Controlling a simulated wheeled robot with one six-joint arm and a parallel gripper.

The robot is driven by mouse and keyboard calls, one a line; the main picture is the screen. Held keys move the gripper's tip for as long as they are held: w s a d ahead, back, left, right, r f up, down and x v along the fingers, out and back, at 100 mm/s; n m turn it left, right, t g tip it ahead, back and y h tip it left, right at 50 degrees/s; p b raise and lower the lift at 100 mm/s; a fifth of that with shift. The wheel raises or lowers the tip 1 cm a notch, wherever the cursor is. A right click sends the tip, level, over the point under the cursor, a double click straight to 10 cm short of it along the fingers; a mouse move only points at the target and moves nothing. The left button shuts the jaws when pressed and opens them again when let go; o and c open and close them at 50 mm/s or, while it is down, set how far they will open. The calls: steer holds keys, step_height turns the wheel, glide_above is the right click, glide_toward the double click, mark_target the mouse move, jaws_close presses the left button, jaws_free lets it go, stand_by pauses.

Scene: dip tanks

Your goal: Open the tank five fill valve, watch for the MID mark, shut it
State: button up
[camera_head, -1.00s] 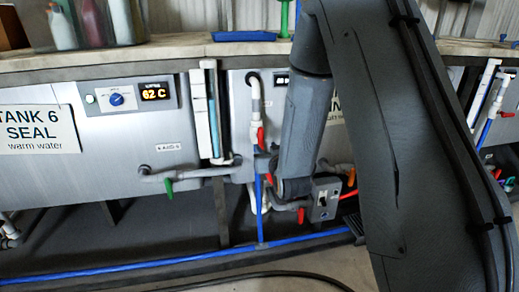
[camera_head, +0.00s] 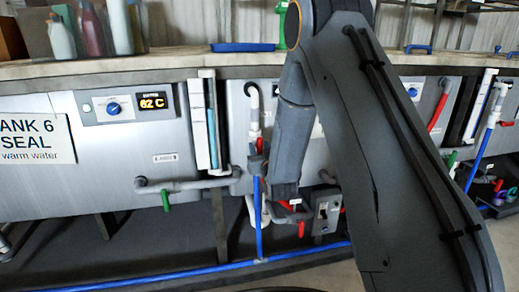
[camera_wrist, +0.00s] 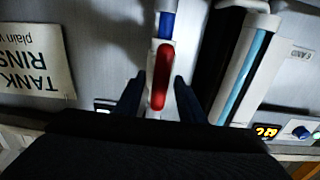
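A red valve handle (camera_wrist: 161,78) on a white and blue pipe lies between the two fingers of my gripper (camera_wrist: 158,92) in the wrist view. The fingers are open, one on each side, with gaps showing. In the head view the red handle (camera_head: 260,145) is on the pipe right of the sight gauge, beside my gripper (camera_head: 257,165), which is small and partly hidden there. The sight gauge (camera_head: 213,125) holds a blue column and also shows in the wrist view (camera_wrist: 245,75). Its marks are too small to read. A partly cut-off RINSE sign (camera_wrist: 33,60) appears upside down.
The tank 6 SEAL sign (camera_head: 35,140) and a 62 C display (camera_head: 153,101) are left of the gauge. A green-handled drain (camera_head: 166,200) and a grey switch box (camera_head: 326,214) sit low nearby. A blue pipe (camera_head: 190,272) runs along the floor.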

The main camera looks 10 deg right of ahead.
jaws_close()
steer(key=shift+m, duration=0.4)
steer(key=m, duration=0.4)
steer(key=shift+d+p, duration=0.2)
steer(key=shift+p, duration=0.2)
steer(key=m, duration=0.4)
steer(key=shift+d+f+p, duration=0.15)
steer(key=shift+p, duration=0.15)
steer(key=m, duration=0.5)
steer(key=shift+d+f+p, duration=0.15)
steer(key=shift+p, duration=0.15)
steer(key=shift+f+m, duration=0.2)
steer(key=shift+m, duration=1.8)
